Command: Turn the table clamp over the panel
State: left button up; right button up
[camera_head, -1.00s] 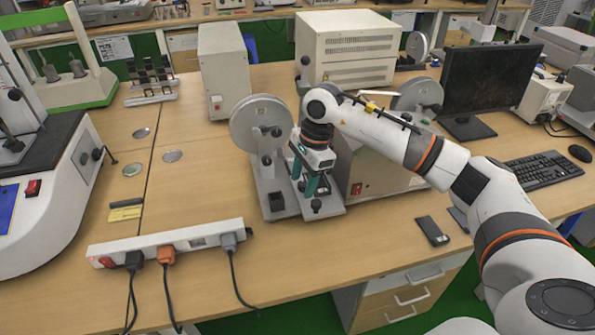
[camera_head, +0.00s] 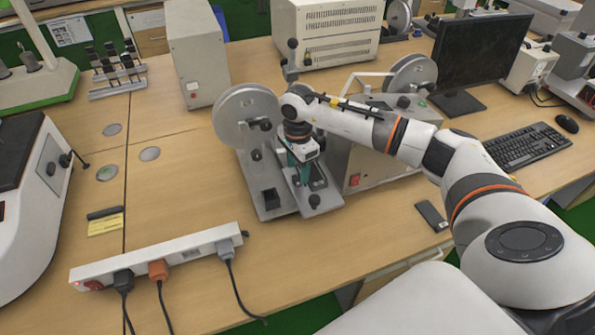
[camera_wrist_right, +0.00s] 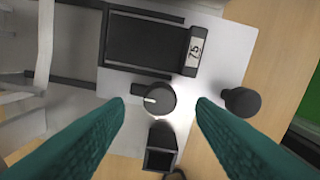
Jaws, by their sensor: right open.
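The test device (camera_head: 258,215) is a grey metal base with a large pale disc, standing on the wooden table. My right gripper (camera_head: 303,178) points down over it, open, with teal fingers. In the right wrist view, a round black knob with a white mark (camera_wrist_right: 160,98) lies between the spread fingertips (camera_wrist_right: 160,104), with a gap on both sides. A dark rectangular panel (camera_wrist_right: 145,42) with a "75" label is above it in that view. A second black knob (camera_wrist_right: 240,101) is to the right; it also shows in the head view (camera_head: 314,201). I cannot tell which part is the clamp.
A power strip (camera_head: 160,255) with plugged cables lies at the front left. A metal box (camera_head: 372,160) stands just right of the device, under my arm. A dark phone-like object (camera_head: 432,215) lies near the front edge. The table left of the device is mostly clear.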

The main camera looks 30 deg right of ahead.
aim_at(297, 179)
jog(key=shift+f, duration=1.4)
jog(key=shift+c, duration=0.3)
jog(key=c, duration=0.9)
pick_arm(q)
jog(key=shift+w+r, duration=0.2)
jog(key=shift+w, duration=0.45)
